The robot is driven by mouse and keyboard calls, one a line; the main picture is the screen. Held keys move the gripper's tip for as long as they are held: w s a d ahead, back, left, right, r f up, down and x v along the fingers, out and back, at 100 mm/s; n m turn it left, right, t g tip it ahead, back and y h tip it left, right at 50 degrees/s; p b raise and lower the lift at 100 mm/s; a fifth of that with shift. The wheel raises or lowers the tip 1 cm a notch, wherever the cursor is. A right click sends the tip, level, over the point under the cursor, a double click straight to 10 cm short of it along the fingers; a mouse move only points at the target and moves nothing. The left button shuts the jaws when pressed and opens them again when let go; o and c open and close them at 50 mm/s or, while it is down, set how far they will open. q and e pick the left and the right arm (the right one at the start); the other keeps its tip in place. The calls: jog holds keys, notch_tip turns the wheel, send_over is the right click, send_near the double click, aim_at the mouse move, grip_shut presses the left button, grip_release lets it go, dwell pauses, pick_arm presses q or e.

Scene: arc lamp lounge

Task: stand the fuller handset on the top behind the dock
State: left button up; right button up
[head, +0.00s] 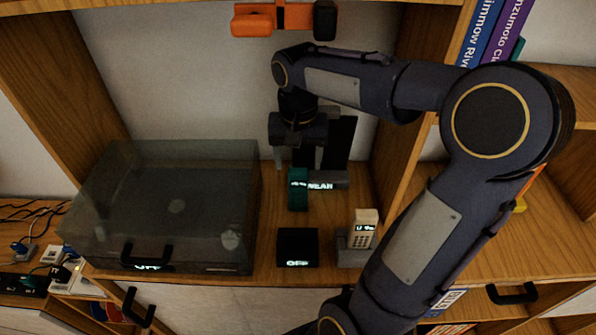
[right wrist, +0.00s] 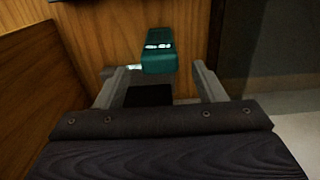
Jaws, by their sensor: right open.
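A teal handset (head: 298,190) with a small lit display stands upright on the wooden top, behind the black box. It also shows in the right wrist view (right wrist: 158,52), at the far end between my fingertips. A cream handset (head: 362,229) with a keypad and lit display stands in a grey dock (head: 352,254) at the right. The charge readings are too small to read surely. My right gripper (head: 298,163) is open, just behind and above the teal handset; its fingers also show in the right wrist view (right wrist: 165,78). I cannot tell whether they touch it. My left gripper is out of view.
A black box (head: 297,248) lit "OFF" stands left of the dock. A smoky clear case (head: 178,205) with a black handle fills the left. A dark panel (head: 342,138) and a grey block marked with lit letters (head: 328,182) are close behind the teal handset. Shelf walls flank both sides.

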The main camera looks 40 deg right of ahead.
jog(key=s+a+f+n+t+y, duration=0.2)
jog(key=s+a+n+t, duration=0.3)
jog(key=s+a, duration=0.7)
jog(key=shift+s+a+f+n+t+y, duration=0.15)
jog(key=shift+s+a+n+t+y, duration=0.15)
jog(key=shift+s+n+y, duration=0.5)
